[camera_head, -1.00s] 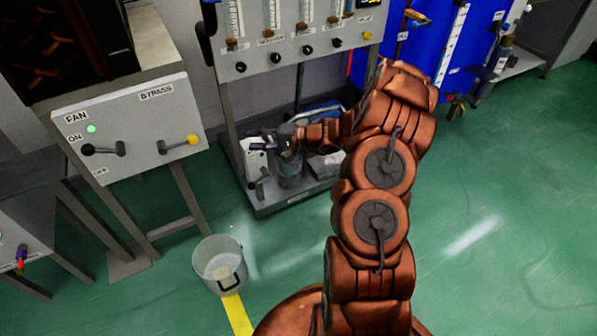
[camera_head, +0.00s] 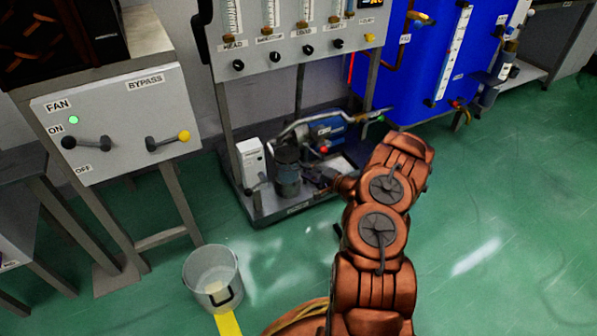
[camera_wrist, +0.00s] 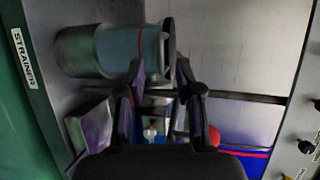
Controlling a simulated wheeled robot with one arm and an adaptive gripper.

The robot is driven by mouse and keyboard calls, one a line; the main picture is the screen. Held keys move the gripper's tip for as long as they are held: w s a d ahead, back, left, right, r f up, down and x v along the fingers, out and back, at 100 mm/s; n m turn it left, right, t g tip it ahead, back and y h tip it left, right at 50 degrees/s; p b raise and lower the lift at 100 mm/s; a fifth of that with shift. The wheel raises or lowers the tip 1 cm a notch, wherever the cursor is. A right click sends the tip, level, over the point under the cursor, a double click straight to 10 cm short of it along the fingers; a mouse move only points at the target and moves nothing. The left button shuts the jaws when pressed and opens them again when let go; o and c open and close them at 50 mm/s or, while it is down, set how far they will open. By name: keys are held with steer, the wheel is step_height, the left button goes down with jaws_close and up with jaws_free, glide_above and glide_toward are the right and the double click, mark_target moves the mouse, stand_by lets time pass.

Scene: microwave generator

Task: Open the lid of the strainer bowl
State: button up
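The strainer bowl (camera_head: 288,180) is a grey cylinder with a dark top, standing on the low platform under the gauge panel. In the wrist view it lies sideways in the picture, grey-blue with a thin red line (camera_wrist: 110,50). Its dark lid (camera_wrist: 169,45) shows edge-on at its right end and looks shut. My gripper (camera_head: 325,180) is low, just right of the bowl. In the wrist view its two dark fingers (camera_wrist: 160,88) are spread with a gap between them, near the lid's lower edge. I cannot tell whether a finger touches the lid.
A white box (camera_head: 251,160) stands left of the bowl. A blue pump (camera_head: 328,130) and pipes stand behind my gripper. A STRAINER label (camera_wrist: 24,58) is on the platform edge. A clear bucket (camera_head: 212,279) stands on the floor in front. Green floor is free at right.

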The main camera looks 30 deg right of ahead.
mark_target(299, 168)
steer(key=shift+b+x, duration=0.55)
steer(key=shift+x, duration=1.6)
jaws_close()
